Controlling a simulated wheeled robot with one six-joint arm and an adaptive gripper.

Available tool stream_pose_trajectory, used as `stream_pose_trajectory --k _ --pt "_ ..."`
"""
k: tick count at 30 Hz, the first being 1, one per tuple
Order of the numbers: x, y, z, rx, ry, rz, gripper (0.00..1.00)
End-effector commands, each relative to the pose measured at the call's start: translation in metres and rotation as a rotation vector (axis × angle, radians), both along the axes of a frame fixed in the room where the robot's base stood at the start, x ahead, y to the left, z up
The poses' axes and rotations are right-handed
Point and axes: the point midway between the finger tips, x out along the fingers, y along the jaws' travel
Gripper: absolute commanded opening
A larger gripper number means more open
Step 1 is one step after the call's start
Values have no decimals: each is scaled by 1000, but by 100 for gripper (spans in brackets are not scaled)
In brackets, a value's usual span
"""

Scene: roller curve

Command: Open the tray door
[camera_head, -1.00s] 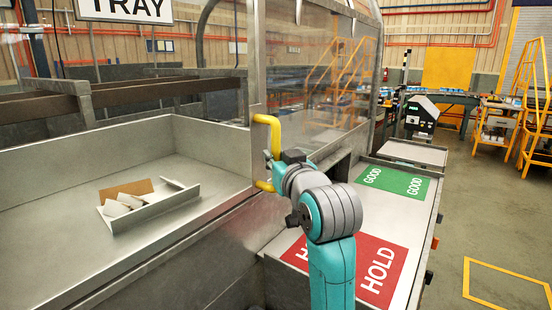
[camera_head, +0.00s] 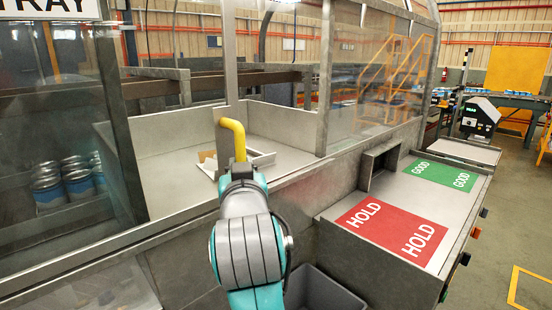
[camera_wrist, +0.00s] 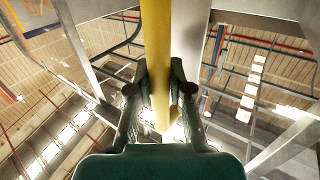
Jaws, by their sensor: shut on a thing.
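The yellow door handle (camera_head: 237,138) is an upright bar on the grey edge upright of the clear door panel (camera_head: 277,70). The panel stands between this edge and a thicker grey post to its right. An opening shows left of the handle. My gripper (camera_head: 238,172) is at the handle's lower part in the head view and hides some of it. In the wrist view the yellow handle (camera_wrist: 157,50) runs between the two dark fingers of my gripper (camera_wrist: 158,98), which are shut on it. The word TRAY shows on a sign (camera_head: 50,10) at upper left.
An open carton (camera_head: 262,158) lies in the steel bay behind the handle. Blue cans (camera_head: 78,185) stand at left behind glass. Red HOLD (camera_head: 390,228) and green GOOD (camera_head: 440,174) areas are at right. A grey bin (camera_head: 330,290) is below, beside my arm.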

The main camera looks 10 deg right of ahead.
Motion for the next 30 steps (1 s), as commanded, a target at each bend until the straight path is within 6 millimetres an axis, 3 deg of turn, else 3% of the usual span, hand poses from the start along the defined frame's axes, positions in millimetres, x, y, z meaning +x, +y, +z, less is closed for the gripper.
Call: stream_pose_trajectory --k 3,12,29,30 --pt "-21 30 0 1 0 7 0" --pt "-50 70 0 0 1 4 0" --pt "-58 80 0 0 1 1 0" --pt "-58 80 0 0 1 1 24"
